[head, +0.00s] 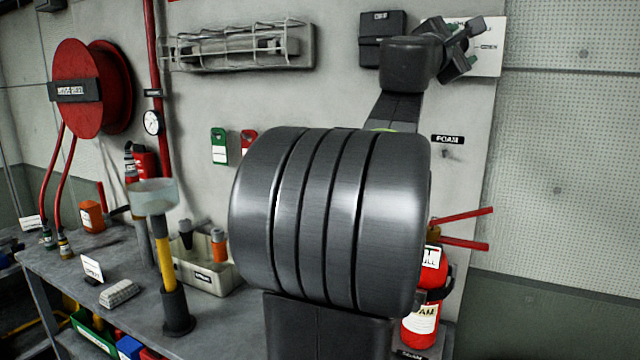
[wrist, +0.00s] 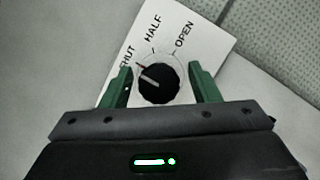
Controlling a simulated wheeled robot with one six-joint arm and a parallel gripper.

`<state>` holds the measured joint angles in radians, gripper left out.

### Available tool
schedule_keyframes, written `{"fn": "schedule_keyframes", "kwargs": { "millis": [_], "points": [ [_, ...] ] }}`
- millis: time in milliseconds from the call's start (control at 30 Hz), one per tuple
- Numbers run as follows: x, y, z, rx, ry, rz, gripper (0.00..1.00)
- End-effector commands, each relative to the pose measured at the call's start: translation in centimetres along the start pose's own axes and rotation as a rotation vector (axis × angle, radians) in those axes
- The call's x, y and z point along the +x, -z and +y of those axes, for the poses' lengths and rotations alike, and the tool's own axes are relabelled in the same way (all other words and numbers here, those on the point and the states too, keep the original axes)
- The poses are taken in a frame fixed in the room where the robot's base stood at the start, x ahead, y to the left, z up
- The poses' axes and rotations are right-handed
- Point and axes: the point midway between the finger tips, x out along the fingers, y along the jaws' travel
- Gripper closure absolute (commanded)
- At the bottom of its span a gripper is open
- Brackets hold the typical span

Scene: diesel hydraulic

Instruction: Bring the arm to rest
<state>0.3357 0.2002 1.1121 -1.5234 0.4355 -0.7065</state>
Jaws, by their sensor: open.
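My gripper (head: 464,48) is up at the white dial plate (head: 488,48) on the wall, at the upper right of the head view. In the wrist view my gripper (wrist: 160,74) is open, its green fingers on either side of a dark round knob (wrist: 160,85). A small gap shows between each finger and the knob. The plate (wrist: 205,30) is marked HALF, OPEN and a partly hidden word ending in HUT. The knob's pointer line is toward the upper left, between that word and HALF. My arm hides much of the middle of the head view.
A workbench (head: 60,262) on the left holds a yellow-handled mallet (head: 165,255), a bin (head: 215,275) and small items. A red hose reel (head: 88,88), a caged lamp (head: 240,48) and a dark box (head: 383,25) are on the wall. A red extinguisher (head: 428,270) stands right of my arm.

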Motion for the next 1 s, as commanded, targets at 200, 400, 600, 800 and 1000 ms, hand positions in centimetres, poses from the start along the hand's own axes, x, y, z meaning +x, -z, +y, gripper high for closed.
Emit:
{"fn": "schedule_keyframes", "kwargs": {
  "millis": [200, 400, 600, 800, 1000],
  "points": [
    [0.07, -0.24, 0.55, 0.178, 0.073, 0.002, 0.44],
    [0.08, -0.26, 0.53, 0.333, 0.139, 0.001, 0.44],
    [0.08, -0.26, 0.54, 0.481, 0.2, 0.002, 0.44],
    [0.09, -0.33, 0.55, 0.625, 0.26, 0.0, 0.44],
    [0.08, -0.36, 0.57, 0.763, 0.316, 0.0, 0.44]
  ]
}}
